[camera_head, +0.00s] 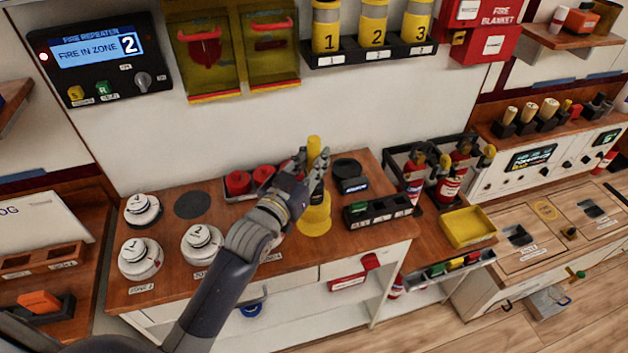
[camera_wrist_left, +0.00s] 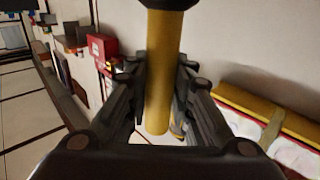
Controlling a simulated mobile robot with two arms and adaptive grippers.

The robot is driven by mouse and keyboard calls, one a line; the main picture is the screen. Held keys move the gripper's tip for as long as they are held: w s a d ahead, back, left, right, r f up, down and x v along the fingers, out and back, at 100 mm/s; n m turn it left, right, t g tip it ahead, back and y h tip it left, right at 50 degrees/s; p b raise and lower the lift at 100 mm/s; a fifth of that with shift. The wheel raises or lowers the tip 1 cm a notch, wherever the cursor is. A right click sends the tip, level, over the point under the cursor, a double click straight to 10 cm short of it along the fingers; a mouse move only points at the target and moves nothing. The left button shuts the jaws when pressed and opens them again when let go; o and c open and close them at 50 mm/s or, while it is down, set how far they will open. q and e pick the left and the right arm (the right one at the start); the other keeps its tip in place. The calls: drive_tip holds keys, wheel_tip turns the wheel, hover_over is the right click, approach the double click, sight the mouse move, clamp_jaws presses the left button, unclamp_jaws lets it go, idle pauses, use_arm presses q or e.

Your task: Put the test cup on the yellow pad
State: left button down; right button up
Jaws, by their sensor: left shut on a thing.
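My left gripper (camera_head: 318,168) is shut around the yellow handle of the test cup (camera_head: 313,146). The yellow pad (camera_head: 314,230) is a flat disc on the wooden counter, directly under the cup in the head view. My right gripper is not in view.
Red pieces in a tray (camera_head: 239,183) stand left of the gripper. A black round item (camera_head: 349,175) and a dark slotted box (camera_head: 378,211) stand to the right. White detectors (camera_head: 202,244) and a bare dark disc (camera_head: 192,204) are on the left of the counter.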

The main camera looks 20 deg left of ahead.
use_arm(q)
wheel_tip(320, 180, down, 4)
drive_tip(key=shift+r, duration=0.15)
drive_tip(key=shift+f, duration=0.4)
drive_tip(key=c, duration=1.4)
unclamp_jaws()
drive_tip(key=shift+f, duration=0.1)
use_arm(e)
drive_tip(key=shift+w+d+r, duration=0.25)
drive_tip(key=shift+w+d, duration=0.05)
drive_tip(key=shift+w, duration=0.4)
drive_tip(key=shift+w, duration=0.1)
